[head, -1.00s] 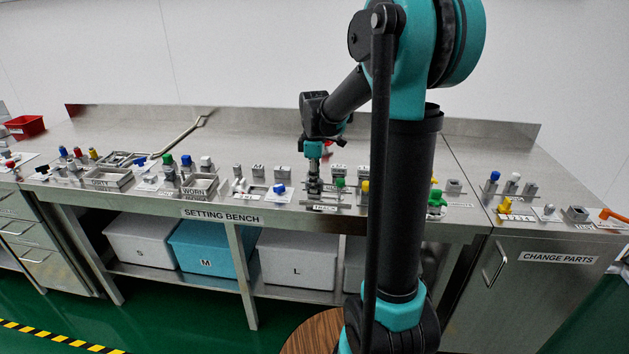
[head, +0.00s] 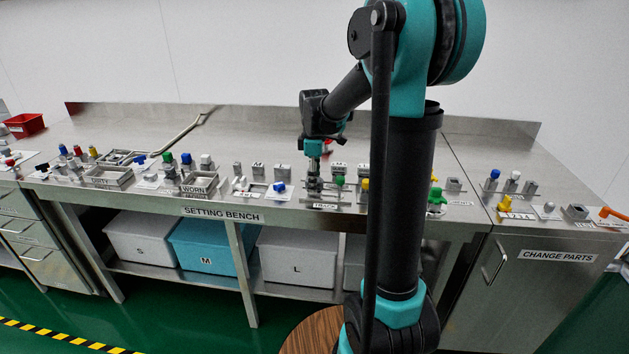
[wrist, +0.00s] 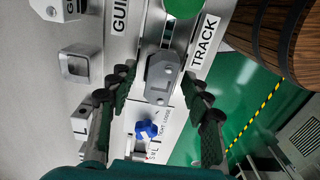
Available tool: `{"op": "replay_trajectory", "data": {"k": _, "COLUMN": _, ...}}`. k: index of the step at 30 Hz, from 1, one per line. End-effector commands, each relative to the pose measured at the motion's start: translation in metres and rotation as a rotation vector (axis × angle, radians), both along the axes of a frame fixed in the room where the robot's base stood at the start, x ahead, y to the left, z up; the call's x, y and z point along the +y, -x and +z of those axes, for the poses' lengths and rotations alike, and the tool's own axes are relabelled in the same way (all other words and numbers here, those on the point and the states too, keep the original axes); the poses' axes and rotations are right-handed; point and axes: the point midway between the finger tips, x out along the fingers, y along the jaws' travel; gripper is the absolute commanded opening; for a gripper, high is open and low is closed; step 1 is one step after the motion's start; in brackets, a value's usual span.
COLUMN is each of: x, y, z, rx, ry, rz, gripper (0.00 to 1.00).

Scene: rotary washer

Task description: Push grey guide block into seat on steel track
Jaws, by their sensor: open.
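In the head view my gripper (head: 313,172) points down over the track area of the bench, behind the TRACK label (head: 325,205). The block is too small there to make out clearly. I cannot tell how deep the block sits in its seat.
A blue knob (wrist: 146,130) stands below the block in the wrist view, and a green knob (wrist: 183,6) is near the top edge. A grey square part (wrist: 75,64) is at the left. Several small fixtures line the setting bench (head: 250,130); its back strip is mostly clear.

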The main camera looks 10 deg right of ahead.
Motion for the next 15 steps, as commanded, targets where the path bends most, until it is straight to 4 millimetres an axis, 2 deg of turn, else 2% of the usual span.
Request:
{"op": "replay_trajectory", "data": {"k": 7, "x": 0.0, "y": 0.0, "z": 0.01, "rx": 0.0, "ry": 0.0, "rz": 0.0, "gripper": 0.49}}
{"op": "replay_trajectory", "data": {"k": 15, "x": 0.0, "y": 0.0, "z": 0.06, "rx": 0.0, "ry": 0.0, "rz": 0.0, "gripper": 0.49}}
